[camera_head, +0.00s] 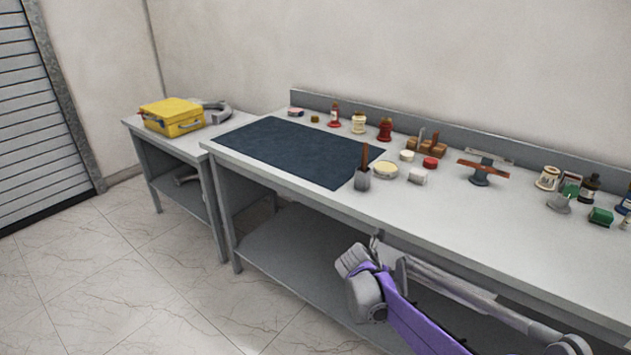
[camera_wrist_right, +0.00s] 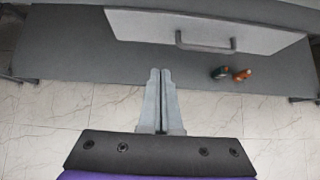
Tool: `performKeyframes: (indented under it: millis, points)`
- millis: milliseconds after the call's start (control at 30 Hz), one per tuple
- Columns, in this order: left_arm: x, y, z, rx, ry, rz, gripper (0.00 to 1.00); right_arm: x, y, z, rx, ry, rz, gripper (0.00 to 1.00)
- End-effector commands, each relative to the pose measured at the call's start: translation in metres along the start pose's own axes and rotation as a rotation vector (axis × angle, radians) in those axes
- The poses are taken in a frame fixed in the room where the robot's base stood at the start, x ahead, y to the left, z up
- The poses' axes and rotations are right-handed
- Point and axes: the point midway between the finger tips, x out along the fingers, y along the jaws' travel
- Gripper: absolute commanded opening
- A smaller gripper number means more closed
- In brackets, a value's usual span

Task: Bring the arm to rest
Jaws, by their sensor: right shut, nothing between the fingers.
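My right arm comes in from the lower right in the head view, grey and purple, in front of the workbench (camera_head: 480,222). My right gripper (camera_wrist_right: 159,72) points forward in the right wrist view, its two fingers together with nothing between them. In that view it is over the tiled floor and the edge of the bench's lower shelf (camera_wrist_right: 80,62), touching no object that I can see. In the head view its fingers are small and partly hidden near the bench's front edge. My left gripper is not in view.
A dark blue mat (camera_head: 290,150) lies on the bench, with several bottles and small tools to its right. A yellow case (camera_head: 172,117) stands on a side table. A drawer handle (camera_wrist_right: 205,45) and two small bottles (camera_wrist_right: 222,72) show in the wrist view. Floor at left is clear.

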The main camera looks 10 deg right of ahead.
Motion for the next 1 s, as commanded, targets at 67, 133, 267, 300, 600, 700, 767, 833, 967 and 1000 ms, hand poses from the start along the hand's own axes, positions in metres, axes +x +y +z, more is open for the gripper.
performKeyframes:
  millis: [67,133,267,300,600,700,767,833,967,1000]
  points:
    - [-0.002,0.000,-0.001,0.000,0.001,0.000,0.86,-0.008,-0.003,0.000,0.040,0.008,0.005,0.00]
    - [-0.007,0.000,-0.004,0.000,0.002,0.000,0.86,-0.024,-0.009,-0.001,0.131,0.029,0.014,0.00]
    - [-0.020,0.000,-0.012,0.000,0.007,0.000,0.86,-0.075,-0.031,-0.010,0.445,0.103,0.032,0.00]
    - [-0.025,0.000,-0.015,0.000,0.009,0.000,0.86,-0.093,-0.040,-0.015,0.567,0.134,0.035,0.00]
    - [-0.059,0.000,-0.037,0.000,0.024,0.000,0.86,-0.210,-0.104,-0.076,1.492,0.395,-0.058,0.00]
    - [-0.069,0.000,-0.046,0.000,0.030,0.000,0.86,-0.239,-0.122,-0.101,1.777,0.481,-0.133,0.00]
    - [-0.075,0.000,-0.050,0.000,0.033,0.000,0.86,-0.252,-0.132,-0.115,1.927,0.526,-0.184,0.00]
    - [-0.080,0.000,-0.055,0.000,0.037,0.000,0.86,-0.265,-0.140,-0.129,2.072,0.569,-0.241,0.00]
    - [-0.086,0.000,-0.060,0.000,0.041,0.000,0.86,-0.277,-0.149,-0.148,2.252,0.621,-0.326,0.00]
    - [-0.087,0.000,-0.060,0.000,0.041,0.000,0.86,-0.279,-0.150,-0.151,2.284,0.630,-0.343,0.00]
